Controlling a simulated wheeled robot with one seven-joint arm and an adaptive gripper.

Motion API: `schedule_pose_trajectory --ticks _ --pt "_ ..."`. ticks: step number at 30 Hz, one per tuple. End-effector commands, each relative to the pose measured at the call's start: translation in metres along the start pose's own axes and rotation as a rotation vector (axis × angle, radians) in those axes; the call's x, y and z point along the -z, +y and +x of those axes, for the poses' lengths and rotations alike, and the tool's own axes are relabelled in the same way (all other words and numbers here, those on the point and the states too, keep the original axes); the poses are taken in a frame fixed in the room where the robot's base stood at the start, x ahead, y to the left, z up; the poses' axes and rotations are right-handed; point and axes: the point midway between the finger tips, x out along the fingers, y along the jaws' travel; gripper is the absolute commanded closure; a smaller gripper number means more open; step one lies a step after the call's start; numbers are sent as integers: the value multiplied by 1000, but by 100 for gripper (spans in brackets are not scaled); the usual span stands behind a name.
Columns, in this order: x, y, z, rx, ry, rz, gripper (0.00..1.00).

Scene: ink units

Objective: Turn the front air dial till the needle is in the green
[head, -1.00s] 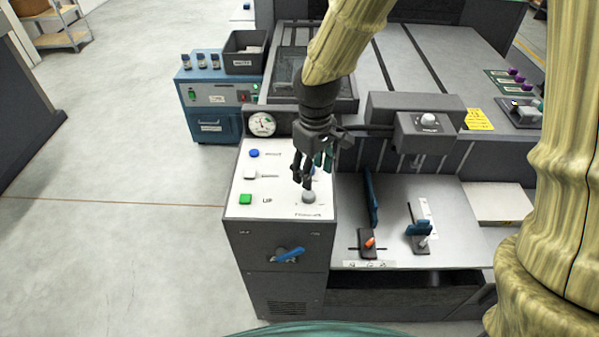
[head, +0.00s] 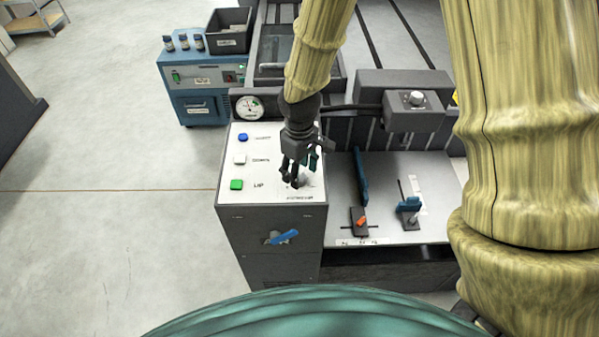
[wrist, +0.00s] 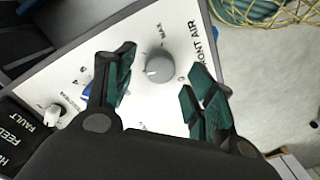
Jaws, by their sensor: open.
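The front air dial (wrist: 160,67) is a round grey knob with a pale mark, on a white panel in the wrist view. FRONT AIR and MAX are printed near it. My gripper (wrist: 158,76) is open, with one teal-padded finger on each side of the dial. Whether the pads touch it I cannot tell. In the head view my gripper (head: 297,180) is over the panel's front right corner and partly hides the dial. The round gauge (head: 249,107) stands at the panel's back edge. Its needle is near upright; its exact place against the green is too small to tell.
Blue (head: 243,137), white (head: 239,159) and green (head: 236,184) buttons line the panel's left side. A blue handle (head: 281,237) is on the cabinet front. A metal tray with blue guides (head: 408,204) lies to the right. The floor at left is clear.

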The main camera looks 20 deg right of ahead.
Motion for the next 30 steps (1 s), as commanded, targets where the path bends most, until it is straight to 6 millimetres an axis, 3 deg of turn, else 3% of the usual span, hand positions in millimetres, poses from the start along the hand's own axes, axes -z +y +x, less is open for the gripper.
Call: schedule_pose_trajectory --ticks 7,19,27,30 --pt "-1 0 17 1 -1 0 46" --pt "-1 0 21 0 0 1 46" --pt "-1 0 21 0 0 1 92" --pt "-1 0 21 0 0 2 92"
